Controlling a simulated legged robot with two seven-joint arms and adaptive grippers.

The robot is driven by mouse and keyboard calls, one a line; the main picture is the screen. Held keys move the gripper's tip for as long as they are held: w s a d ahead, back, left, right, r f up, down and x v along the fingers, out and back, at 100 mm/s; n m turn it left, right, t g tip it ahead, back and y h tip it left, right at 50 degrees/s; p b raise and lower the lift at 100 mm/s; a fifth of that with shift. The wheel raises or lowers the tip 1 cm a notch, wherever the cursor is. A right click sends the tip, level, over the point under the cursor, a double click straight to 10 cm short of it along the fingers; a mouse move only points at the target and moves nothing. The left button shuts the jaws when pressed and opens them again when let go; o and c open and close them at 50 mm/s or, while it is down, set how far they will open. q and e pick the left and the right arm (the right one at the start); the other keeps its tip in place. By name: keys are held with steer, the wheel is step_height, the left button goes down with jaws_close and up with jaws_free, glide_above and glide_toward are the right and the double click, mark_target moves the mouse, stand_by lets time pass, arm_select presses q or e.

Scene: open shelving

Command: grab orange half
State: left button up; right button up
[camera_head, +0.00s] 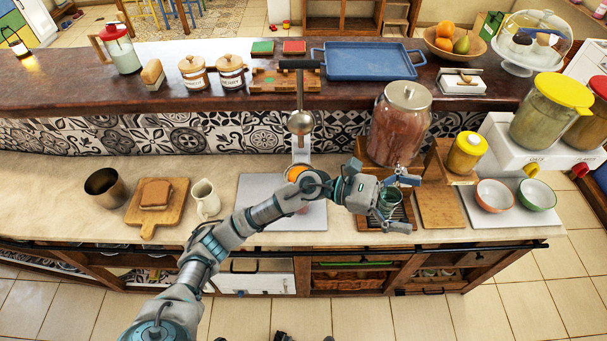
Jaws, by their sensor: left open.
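An orange piece (296,173), which looks like the orange half, shows at the base of the metal press (300,122). My left forearm hides much of it, so its cut face is unclear. My left arm comes in from the lower left and crosses in front of it. My left gripper (404,202) is open, to the right of the orange piece and apart from it. Its fingers are around or just above a clear glass (389,196) on a slatted wooden tray; I cannot tell whether they touch it. My right gripper is not in view.
A large glass dispenser (399,130) stands behind my gripper. Two bowls, red-orange (494,195) and green-rimmed (536,194), are at the right. A sandwich board (157,207) and a creamer (205,198) are at the left. A fruit bowl (455,46) stands on the raised ledge.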

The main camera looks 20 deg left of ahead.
arm_select(q)
step_height(320, 180, down, 4)
steer(key=r+m+g+y, duration=0.1)
steer(key=m+y, duration=0.4)
steer(key=m+t+y, duration=0.5)
steer(key=t+y, duration=0.1)
steer(key=y, duration=1.1)
glide_toward(300, 173)
steer(key=x, duration=0.3)
steer(key=shift+w+a+f, duration=0.2)
steer(key=shift+w+a, duration=0.1)
steer(key=shift+w, duration=0.05)
steer(key=shift+a+f, duration=0.2)
steer(key=shift+f, duration=0.4)
steer(key=x, duration=0.2)
steer(key=p+x, duration=0.1)
steer(key=shift+d+f, duration=0.2)
steer(key=shift+f, duration=0.2)
steer(key=shift+w+d+f, duration=0.1)
steer(key=shift+w+f, duration=0.1)
steer(key=shift+f, duration=0.15)
steer(key=shift+s, duration=0.1)
steer(key=c, duration=1.4)
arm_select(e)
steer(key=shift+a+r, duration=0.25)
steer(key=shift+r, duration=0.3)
